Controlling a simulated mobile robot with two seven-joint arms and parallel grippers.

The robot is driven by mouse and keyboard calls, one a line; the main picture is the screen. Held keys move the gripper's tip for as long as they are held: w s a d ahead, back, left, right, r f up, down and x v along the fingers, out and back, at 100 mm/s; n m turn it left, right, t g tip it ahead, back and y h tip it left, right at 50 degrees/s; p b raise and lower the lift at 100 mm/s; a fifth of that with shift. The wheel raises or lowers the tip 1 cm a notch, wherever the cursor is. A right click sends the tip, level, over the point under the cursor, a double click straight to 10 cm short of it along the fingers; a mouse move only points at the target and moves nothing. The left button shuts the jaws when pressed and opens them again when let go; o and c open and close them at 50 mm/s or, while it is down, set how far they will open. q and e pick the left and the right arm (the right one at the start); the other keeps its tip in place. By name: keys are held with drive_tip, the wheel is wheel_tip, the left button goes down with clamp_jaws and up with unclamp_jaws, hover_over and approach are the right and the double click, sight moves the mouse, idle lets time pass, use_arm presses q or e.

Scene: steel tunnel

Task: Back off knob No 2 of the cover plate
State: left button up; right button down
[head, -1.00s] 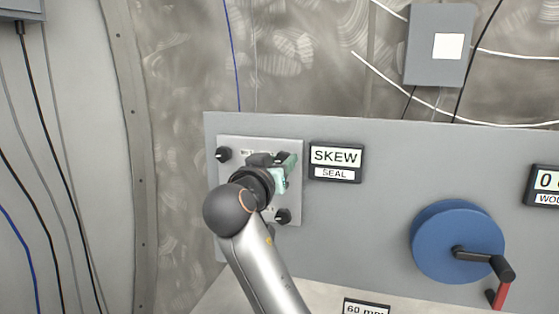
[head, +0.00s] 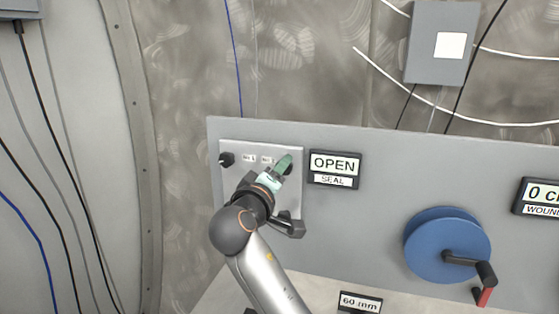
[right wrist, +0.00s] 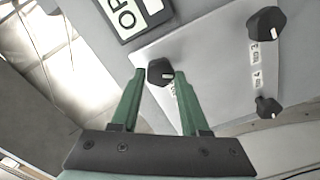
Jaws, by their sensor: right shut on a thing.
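The light grey cover plate (head: 234,184) is on the left part of the grey panel. Labels No 1 and No 2 show between its two upper knobs. Knob No 2 (head: 289,168) is at its upper right, mostly hidden by my right gripper (head: 284,168). In the right wrist view this black knob (right wrist: 160,71), with a white mark, sits between the tips of the green fingers (right wrist: 158,80), which are shut on it. The sign (head: 334,169) beside the plate reads OPEN above SEAL. My left gripper is not in view.
Another black knob (head: 227,159) is at the plate's upper left. A blue drum (head: 432,240) with a crank handle (head: 484,274) is farther right on the panel.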

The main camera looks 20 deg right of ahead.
drive_tip(key=shift+n, duration=3.8)
drive_tip(key=shift+c, duration=2)
unclamp_jaws()
drive_tip(key=shift+f, duration=0.1)
